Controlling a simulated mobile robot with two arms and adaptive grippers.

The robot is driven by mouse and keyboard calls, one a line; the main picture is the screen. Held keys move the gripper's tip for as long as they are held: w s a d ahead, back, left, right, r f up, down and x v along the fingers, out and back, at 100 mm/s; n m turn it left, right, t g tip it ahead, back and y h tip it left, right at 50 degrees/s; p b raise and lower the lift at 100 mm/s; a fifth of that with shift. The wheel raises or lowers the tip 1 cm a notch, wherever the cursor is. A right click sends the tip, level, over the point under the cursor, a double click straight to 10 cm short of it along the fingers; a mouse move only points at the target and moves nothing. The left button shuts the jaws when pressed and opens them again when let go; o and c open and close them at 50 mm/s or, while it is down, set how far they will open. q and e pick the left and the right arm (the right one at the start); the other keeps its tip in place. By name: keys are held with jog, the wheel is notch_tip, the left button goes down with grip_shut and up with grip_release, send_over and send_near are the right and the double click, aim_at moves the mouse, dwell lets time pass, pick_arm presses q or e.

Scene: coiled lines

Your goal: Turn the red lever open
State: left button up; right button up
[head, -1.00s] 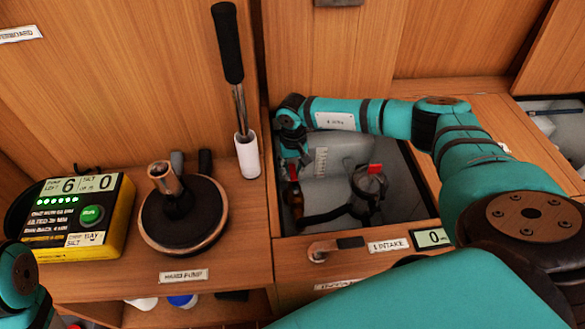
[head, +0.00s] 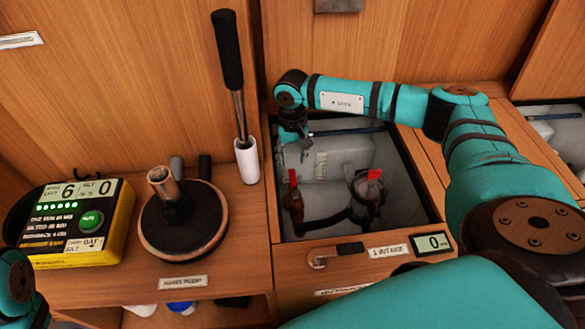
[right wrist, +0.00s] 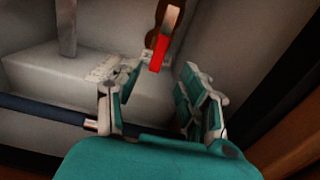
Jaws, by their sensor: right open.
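Two red-topped parts show in the open bay in the head view: a red lever (head: 293,178) on a brownish fitting at the left, and a red handle (head: 374,174) on a dark round fitting at the right. My right gripper (head: 293,137) hangs above and behind the left lever, at the bay's left side. In the right wrist view a red lever (right wrist: 159,52) stands beyond the open, empty fingers (right wrist: 160,98), apart from them. Which way it is turned is hard to tell. My left gripper is out of view; part of my left arm shows at the lower left.
A pale tank (head: 325,157) lies in the bay behind the levers. A small dark-handled lever (head: 335,252) and a display (head: 433,243) are on the front panel. Left are a hand pump (head: 183,222), a tall black-handled rod (head: 228,50) and a yellow box (head: 75,222).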

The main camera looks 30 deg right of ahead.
jog(key=shift+r, duration=2.15)
